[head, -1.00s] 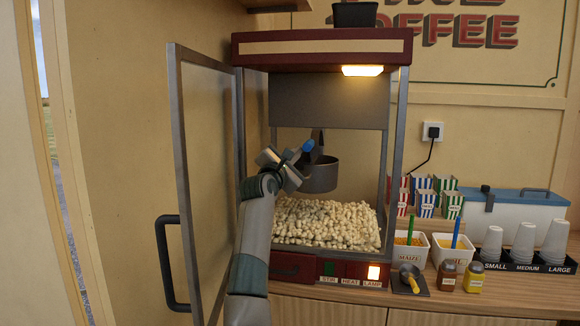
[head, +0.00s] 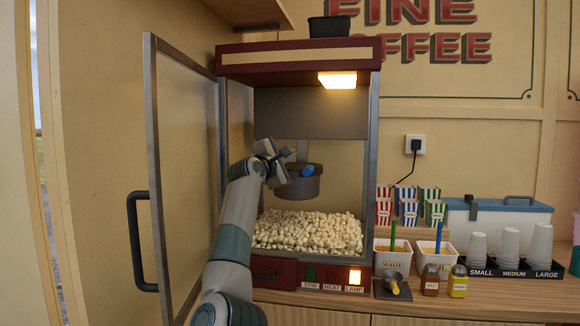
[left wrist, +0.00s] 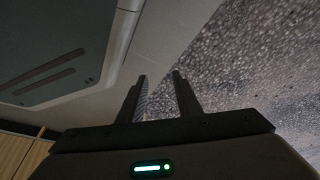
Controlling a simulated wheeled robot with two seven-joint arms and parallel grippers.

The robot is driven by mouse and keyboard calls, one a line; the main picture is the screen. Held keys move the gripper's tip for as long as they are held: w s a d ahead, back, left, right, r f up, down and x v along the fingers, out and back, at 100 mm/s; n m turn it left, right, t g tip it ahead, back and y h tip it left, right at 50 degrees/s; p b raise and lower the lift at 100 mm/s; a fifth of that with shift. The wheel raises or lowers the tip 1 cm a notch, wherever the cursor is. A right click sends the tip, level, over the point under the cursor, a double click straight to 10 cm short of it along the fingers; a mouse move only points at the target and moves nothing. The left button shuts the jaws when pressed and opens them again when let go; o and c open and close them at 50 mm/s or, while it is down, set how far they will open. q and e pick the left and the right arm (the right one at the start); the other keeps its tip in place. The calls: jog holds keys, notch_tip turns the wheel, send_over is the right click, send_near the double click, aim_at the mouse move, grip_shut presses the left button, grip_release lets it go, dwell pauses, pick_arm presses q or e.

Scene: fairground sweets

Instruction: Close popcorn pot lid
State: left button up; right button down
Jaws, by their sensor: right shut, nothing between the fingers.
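The popcorn pot (head: 298,188) is a dark grey round kettle hanging inside the popcorn machine's cabinet, above the popcorn. Its lid (head: 292,167) now lies low across the pot's top, with a blue knob (head: 308,171) at the near right; whether it sits fully flush I cannot tell. My right gripper (head: 283,163) is shut and empty at the pot's left side, close to the lid; contact is unclear. My left gripper (left wrist: 160,95) shows only in the left wrist view, fingers apart and empty, over speckled ground.
The machine's glass door (head: 182,170) stands open at the left. Popcorn (head: 308,232) covers the cabinet floor below the pot. The cabinet's right post (head: 373,170) bounds the opening. Maize tub (head: 392,262), jars and cups stand on the counter at right.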

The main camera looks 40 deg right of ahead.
aim_at(308, 167)
pick_arm(q)
jog(key=r, duration=0.1)
jog(key=r+b, duration=0.1)
jog(key=r+g+b, duration=0.1)
jog(key=shift+s+a, duration=0.2)
jog(key=shift+a, duration=0.05)
pick_arm(e)
jog(key=m+y, duration=0.1)
jog(key=m, duration=0.3)
jog(key=s+d+f+m+y, duration=0.1)
jog(key=m, duration=0.3)
jog(key=s+d+f+m+y, duration=0.1)
jog(key=m, duration=0.3)
jog(key=shift+s+d+f+g, duration=0.15)
jog(key=shift+s+d+g, duration=0.05)
jog(key=shift+g, duration=0.2)
pick_arm(q)
jog(key=shift+w, duration=0.35)
